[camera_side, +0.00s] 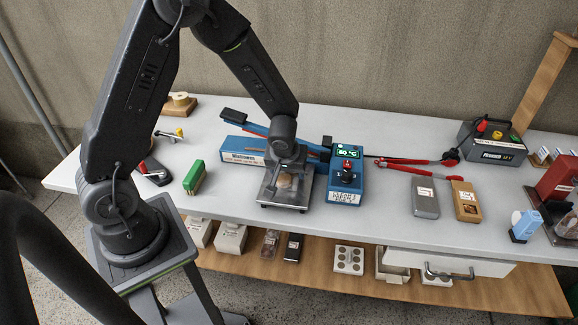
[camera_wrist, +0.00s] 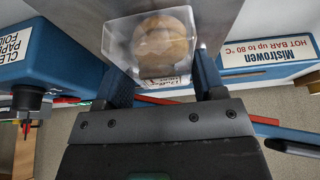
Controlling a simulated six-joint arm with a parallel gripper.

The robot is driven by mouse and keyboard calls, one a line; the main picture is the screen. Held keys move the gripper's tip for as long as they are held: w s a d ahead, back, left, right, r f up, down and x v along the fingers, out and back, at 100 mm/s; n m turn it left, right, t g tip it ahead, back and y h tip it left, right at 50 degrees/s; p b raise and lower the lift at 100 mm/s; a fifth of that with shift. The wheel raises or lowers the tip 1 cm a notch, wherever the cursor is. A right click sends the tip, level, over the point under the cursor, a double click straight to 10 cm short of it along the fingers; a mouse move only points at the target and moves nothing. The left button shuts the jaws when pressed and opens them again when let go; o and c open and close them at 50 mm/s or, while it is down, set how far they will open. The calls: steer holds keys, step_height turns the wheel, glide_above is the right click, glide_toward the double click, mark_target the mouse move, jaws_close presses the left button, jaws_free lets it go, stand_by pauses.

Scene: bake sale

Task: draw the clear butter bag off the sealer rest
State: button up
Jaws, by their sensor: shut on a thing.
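The clear butter bag (camera_wrist: 152,38) holds round tan pieces. Its labelled edge sits between the two dark fingers of my gripper (camera_wrist: 162,76), which is shut on it. In the side view the bag (camera_side: 285,182) is over the metal sealer rest (camera_side: 302,196), and my gripper (camera_side: 284,164) comes down at its back edge. The rest's grey plate also shows in the wrist view (camera_wrist: 235,12). I cannot tell whether the bag still touches the plate. The blue sealer bar marked Mistrowen (camera_side: 240,150) lies behind the rest.
A blue control box (camera_side: 346,172) with a lit display stands close to the right of the rest. A green block (camera_side: 194,177) is to the left. Red-handled tools (camera_side: 418,162), a grey box (camera_side: 425,197) and a brown packet (camera_side: 466,201) lie farther right. The table front is clear.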

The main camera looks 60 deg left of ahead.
mark_target(285, 182)
steer(key=shift+s+d, duration=1.6)
steer(key=o, duration=0.8)
steer(key=shift+c, duration=0.2)
steer(key=shift+r, duration=0.15)
steer(key=s+d+r+m+t+h, duration=0.1)
steer(key=s+d+r+m, duration=0.1)
steer(key=s+r+m, duration=0.2)
steer(key=s+d+r+m+t+h, duration=0.1)
steer(key=s+r+m, duration=0.4)
steer(key=s+r, duration=0.6)
step_height(285, 182, up, 10)
steer(key=shift+d+f+h, duration=0.15)
steer(key=shift+d+h, duration=0.45)
steer(key=shift+d, duration=0.25)
